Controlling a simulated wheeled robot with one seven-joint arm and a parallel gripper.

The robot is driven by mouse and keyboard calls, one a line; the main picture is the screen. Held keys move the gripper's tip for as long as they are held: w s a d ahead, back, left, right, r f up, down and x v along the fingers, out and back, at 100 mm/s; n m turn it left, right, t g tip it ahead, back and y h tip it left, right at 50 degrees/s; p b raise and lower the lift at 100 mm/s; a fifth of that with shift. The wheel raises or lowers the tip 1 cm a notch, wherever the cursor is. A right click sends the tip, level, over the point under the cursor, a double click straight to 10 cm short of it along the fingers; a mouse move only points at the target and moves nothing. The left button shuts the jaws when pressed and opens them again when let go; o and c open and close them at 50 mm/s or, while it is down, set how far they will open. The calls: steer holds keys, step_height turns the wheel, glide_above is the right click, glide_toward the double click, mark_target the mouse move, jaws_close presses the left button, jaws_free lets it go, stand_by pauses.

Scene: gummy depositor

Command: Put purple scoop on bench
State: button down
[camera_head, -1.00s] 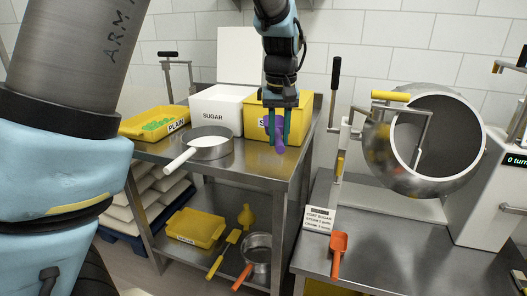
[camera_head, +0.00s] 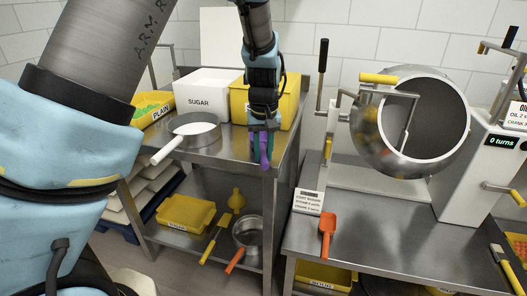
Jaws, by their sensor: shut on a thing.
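A purple scoop (camera_head: 264,146) is held in my gripper (camera_head: 265,148), which is shut on it. The scoop hangs down between the teal-green fingers, near the right front edge of the steel bench (camera_head: 205,150). I cannot tell whether the scoop touches the bench top. The fingers hide part of the scoop.
A pan with white contents (camera_head: 190,135), a white SUGAR bin (camera_head: 207,95) and a yellow bin (camera_head: 292,103) stand on the bench. A yellow PLAIN tray (camera_head: 152,110) is at the left. A steel drum machine (camera_head: 410,120) and an orange scoop (camera_head: 327,232) are on the right table.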

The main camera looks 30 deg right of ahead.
steer(key=c, duration=0.7)
jaws_free()
steer(key=shift+f, duration=0.1)
step_height(320, 180, up, 12)
steer(key=b, duration=0.2)
steer(key=w+a+f+n, duration=0.1)
steer(key=w+a+f, duration=0.15)
steer(key=a, duration=0.85)
steer(key=shift+n+t, duration=0.4)
steer(key=shift+n, duration=0.5)
steer(key=s+a+f, duration=0.1)
steer(key=s+a, duration=0.1)
steer(key=a, duration=0.6)
steer(key=s+a+f, duration=0.1)
steer(key=a+f, duration=0.1)
steer(key=a, duration=0.6)
steer(key=s+a+f, duration=0.2)
steer(key=a, duration=0.6)
steer(key=shift+s+a+f, duration=0.1)
steer(key=shift+s+a, duration=0.2)
steer(key=shift+s, duration=0.05)
